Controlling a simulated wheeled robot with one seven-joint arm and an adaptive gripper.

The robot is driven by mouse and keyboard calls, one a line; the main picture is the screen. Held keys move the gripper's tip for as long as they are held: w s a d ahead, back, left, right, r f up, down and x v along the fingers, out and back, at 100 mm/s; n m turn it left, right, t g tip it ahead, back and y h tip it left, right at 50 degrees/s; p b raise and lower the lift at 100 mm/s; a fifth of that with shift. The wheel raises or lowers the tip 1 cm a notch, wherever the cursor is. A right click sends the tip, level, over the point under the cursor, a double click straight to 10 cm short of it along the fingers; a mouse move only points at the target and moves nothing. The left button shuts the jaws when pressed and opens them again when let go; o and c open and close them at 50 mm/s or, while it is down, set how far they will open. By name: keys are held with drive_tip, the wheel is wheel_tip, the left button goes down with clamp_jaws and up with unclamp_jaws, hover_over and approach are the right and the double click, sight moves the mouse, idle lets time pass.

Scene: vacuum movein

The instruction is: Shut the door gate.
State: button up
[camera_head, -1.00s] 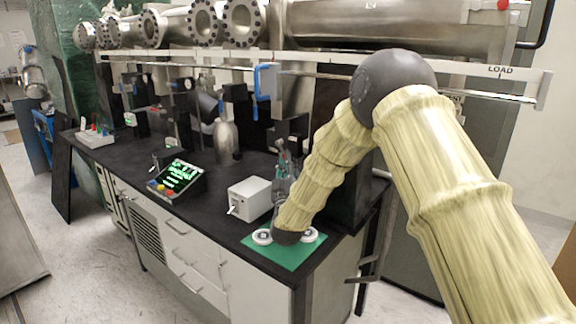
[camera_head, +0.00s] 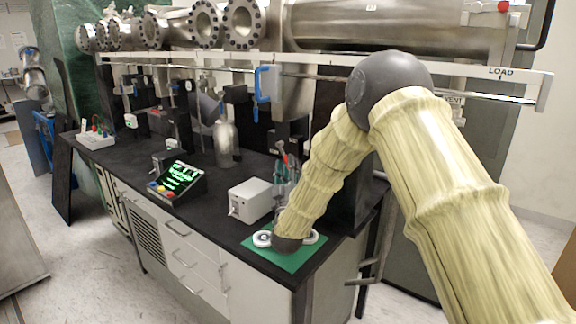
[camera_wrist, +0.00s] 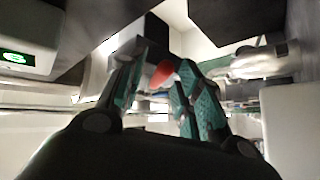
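Which part is the door gate I cannot tell for certain. A blue handle (camera_head: 264,84) sits on the rail below the steel tubes, up and left of my gripper in the head view. My gripper (camera_head: 284,158) has teal fingers and is above the bench beside the grey box, partly hidden by my forearm. In the wrist view my gripper (camera_wrist: 161,68) has its fingers apart, with a small red piece (camera_wrist: 161,74) showing between them. Whether the fingers touch the red piece is unclear. The blue handle is not identifiable in the wrist view.
A grey box (camera_head: 250,200), a green-lit control panel (camera_head: 178,179) and a steel bottle (camera_head: 225,142) stand on the black bench (camera_head: 130,158). A green mat (camera_head: 290,262) lies at the near corner. A long steel tube (camera_head: 400,36) and a white LOAD rail (camera_head: 515,78) run above.

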drive_tip(key=s+a, duration=0.1)
drive_tip(key=s, duration=1.2)
drive_tip(key=shift+a+f, duration=0.15)
drive_tip(key=shift+f, duration=0.25)
drive_tip(key=shift+s, duration=0.1)
